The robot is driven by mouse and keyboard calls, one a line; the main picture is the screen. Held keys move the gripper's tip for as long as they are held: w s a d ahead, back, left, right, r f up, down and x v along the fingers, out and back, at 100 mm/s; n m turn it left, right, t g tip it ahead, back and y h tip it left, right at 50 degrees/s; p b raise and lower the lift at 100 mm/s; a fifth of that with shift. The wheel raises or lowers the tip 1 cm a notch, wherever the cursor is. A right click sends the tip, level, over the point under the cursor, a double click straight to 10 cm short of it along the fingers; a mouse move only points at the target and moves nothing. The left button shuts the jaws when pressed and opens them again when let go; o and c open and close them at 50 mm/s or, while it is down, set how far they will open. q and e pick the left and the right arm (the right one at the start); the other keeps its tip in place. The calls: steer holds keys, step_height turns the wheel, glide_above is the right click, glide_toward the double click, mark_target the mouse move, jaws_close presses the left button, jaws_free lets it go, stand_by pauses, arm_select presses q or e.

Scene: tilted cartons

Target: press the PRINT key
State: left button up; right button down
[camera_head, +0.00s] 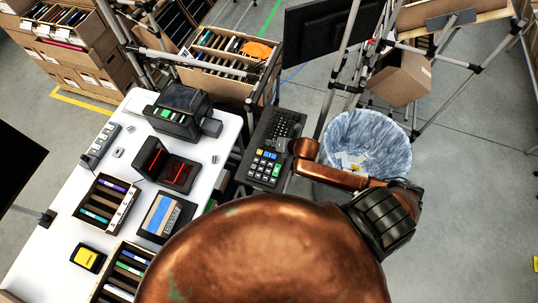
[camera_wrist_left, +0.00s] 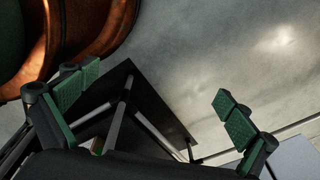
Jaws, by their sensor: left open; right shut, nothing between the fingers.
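A dark keypad (camera_head: 264,166) with blue, white, yellow and green keys sits beside the right side of the white table. Its key labels are too small to read, so I cannot tell which key is PRINT. My right arm reaches over from below, and its wrist end is just right of the keypad. My right gripper (camera_head: 289,146) is small and mostly hidden there; it looks shut and empty, and I cannot tell whether it touches anything. My left gripper (camera_wrist_left: 155,106) is open and empty in the left wrist view, green pads wide apart. It does not show in the head view.
A black keyboard (camera_head: 283,124) adjoins the keypad. A bin with a bluish liner (camera_head: 368,139) stands right of it, under my forearm. The white table (camera_head: 60,225) holds a printer-like device (camera_head: 180,110), a scanner (camera_head: 168,165) and trays. Poles and a dark monitor (camera_head: 314,35) stand behind.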

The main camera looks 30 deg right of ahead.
steer(key=b, duration=0.5)
glide_above(271, 155)
steer(key=f, duration=0.2)
steer(key=s+f, duration=0.1)
steer(key=f, duration=0.1)
steer(key=shift+f, duration=0.2)
steer(key=f, duration=0.1)
steer(key=w+f+b, duration=0.1)
steer(key=shift+f, duration=0.3)
steer(key=shift+s, duration=0.25)
arm_select(q)
step_height(271, 155, down, 7)
steer(key=shift+s+r, duration=0.2)
steer(key=shift+s, duration=0.1)
arm_select(e)
steer(key=shift+w+f, duration=0.1)
steer(key=shift+w, duration=0.05)
arm_select(q)
steer(key=shift+s, duration=0.15)
steer(key=shift+s, duration=0.35)
steer(key=shift+w, duration=0.15)
